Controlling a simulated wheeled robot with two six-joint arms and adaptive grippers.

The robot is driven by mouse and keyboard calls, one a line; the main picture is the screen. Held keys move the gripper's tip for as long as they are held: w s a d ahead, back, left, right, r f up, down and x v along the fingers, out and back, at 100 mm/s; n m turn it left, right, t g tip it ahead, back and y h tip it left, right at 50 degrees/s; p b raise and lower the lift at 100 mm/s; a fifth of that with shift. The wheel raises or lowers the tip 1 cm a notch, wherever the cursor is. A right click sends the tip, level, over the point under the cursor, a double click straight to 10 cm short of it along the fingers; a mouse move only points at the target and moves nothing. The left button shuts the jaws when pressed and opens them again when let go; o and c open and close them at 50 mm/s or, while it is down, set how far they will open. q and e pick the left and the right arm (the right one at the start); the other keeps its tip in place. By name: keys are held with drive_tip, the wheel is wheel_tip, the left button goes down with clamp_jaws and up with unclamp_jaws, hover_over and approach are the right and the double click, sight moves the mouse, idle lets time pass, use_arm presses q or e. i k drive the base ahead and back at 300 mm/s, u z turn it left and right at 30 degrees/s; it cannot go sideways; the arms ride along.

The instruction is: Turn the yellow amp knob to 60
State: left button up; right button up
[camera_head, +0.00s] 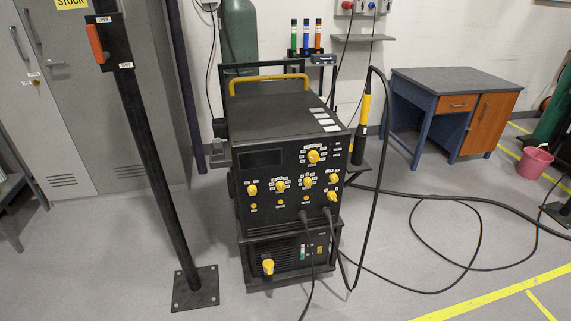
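A black welding machine (265,215) stands upright on a low base in the middle of the view, its front panel facing me. Several yellow knobs are on the panel. One knob (313,156) sits at the upper right, ringed by small white labels. Another knob (252,190) is at the left, one (281,186) at the middle and one (308,181) right of it. The labels are too small to read, so I cannot tell which is the amp knob or its setting. Neither of my grippers is in view.
A black post (150,160) with an orange handle (96,43) stands left of the machine. Black cables (372,185) hang from the panel and loop over the floor at right. A blue desk (425,95) and pink bucket (537,163) stand farther right. Floor in front is mostly clear.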

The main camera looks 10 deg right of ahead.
sight(313, 156)
drive_tip(key=u, duration=0.7)
drive_tip(key=i, duration=0.85)
drive_tip(key=z, duration=0.1)
